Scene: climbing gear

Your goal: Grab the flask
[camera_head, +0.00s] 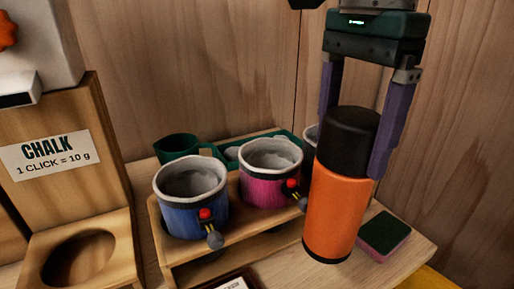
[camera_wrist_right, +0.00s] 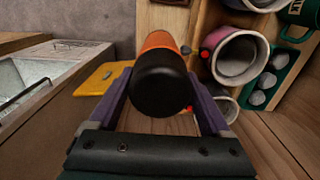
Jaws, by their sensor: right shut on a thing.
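The flask (camera_head: 335,210) has an orange body and a black cap. It is upright in the head view, right of the cups. My right gripper (camera_head: 360,160) comes down from above with its two purple fingers on either side of the black cap, shut on the flask. In the right wrist view the flask (camera_wrist_right: 160,82) is between the fingers, cap towards the camera. Whether its base touches the shelf I cannot tell. My left gripper is not in view.
A wooden rack (camera_head: 165,245) holds a blue chalk bag (camera_head: 190,205) and a pink one (camera_head: 268,180) close left of the flask. A chalk dispenser stand (camera_head: 110,190) is at left. A wooden wall stands behind.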

